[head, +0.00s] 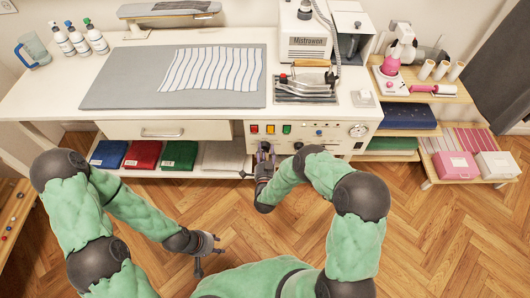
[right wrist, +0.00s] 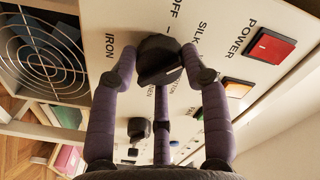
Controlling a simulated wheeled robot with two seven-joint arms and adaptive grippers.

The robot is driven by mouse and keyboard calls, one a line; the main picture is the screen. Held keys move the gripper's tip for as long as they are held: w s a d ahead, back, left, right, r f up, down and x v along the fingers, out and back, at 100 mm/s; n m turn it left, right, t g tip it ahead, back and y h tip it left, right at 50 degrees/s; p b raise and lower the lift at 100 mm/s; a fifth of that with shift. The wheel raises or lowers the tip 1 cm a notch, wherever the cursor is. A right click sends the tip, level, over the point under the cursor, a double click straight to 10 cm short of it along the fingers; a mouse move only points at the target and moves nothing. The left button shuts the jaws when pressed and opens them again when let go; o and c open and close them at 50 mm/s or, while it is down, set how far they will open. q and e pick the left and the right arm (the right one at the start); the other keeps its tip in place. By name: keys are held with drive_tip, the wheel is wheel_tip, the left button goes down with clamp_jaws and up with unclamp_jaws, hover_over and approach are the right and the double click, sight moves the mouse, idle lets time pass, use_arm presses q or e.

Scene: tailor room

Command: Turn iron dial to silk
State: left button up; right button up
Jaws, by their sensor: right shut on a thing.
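The iron dial (right wrist: 158,60) is a black knob on the white control panel (right wrist: 215,75). The words IRON, OFF and SILK are printed around it; other labels are partly hidden by my fingers. A pale line shows on the lower right of the knob, but its exact setting is hard to read. My right gripper (right wrist: 160,78) is shut on the dial, with purple fingers around it. In the head view, my right gripper (head: 264,152) is at the front of the panel (head: 335,130). My left gripper (head: 208,248) hangs over the floor, fingers apart and empty.
The red power button (right wrist: 271,45), a yellow button (right wrist: 237,87) and a second black knob (right wrist: 138,129) are close to my right fingers. The iron (head: 306,82) stands above the panel. Folded fabrics (head: 143,154) lie on the shelf left of my right gripper.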

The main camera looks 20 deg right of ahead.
drive_tip(key=shift+w+d+r+m, duration=0.2)
drive_tip(key=shift+w+r+m, duration=0.2)
drive_tip(key=shift+r, duration=0.15)
drive_tip(key=o, duration=1.1)
drive_tip(key=shift+s+f, duration=0.2)
drive_tip(key=shift+s+f, duration=0.1)
drive_tip(key=shift+f, duration=0.05)
drive_tip(key=shift+s+a, duration=0.15)
drive_tip(key=v, duration=1.1)
drive_tip(key=shift+s+a, duration=0.1)
drive_tip(key=shift+s, duration=0.15)
